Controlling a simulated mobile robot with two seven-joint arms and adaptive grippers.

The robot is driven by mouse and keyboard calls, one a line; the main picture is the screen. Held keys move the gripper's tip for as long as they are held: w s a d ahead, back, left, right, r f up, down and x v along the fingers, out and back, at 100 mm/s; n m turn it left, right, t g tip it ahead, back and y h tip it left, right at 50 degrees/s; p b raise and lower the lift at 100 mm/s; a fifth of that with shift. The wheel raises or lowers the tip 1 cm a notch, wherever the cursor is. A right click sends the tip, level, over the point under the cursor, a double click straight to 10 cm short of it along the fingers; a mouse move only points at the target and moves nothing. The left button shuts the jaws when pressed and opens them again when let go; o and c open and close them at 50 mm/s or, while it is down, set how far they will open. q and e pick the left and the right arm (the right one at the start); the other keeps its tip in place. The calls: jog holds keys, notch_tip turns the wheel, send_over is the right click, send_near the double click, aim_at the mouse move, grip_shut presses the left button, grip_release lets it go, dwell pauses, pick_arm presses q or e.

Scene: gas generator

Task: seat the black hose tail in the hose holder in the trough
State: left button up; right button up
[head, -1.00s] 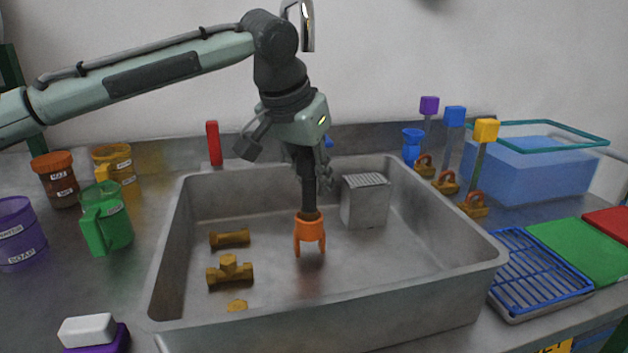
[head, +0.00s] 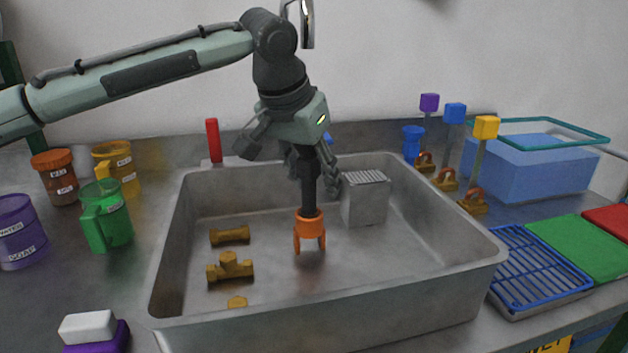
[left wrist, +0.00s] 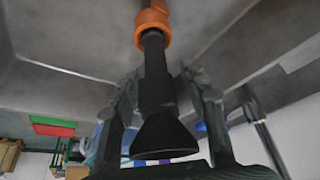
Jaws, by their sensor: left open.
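The black hose tail (head: 308,190) stands roughly upright in the trough (head: 420,275), its lower end in the ring of the orange hose holder (head: 310,226). The holder stands on legs on the trough floor. In the left wrist view the tail (left wrist: 158,90) reaches from the orange ring (left wrist: 153,28) to a flared end close to the camera. My left gripper (head: 318,172) points down around the upper part of the tail. Its fingers are open, one on each side, with gaps visible in the left wrist view (left wrist: 163,92). How deep the tail sits is hidden. My right gripper is not in view.
A grey grated block (head: 364,200) stands close right of the holder. Brass fittings (head: 229,268) lie on the trough's left floor. Mugs and jars (head: 106,215) stand left; a blue rack (head: 538,265) and blue tank (head: 530,170) are right. The trough's front right floor is clear.

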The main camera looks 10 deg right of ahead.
pick_arm(q)
jog(key=v, duration=1.1)
jog(key=shift+r, duration=0.4)
jog(key=shift+s, duration=0.1)
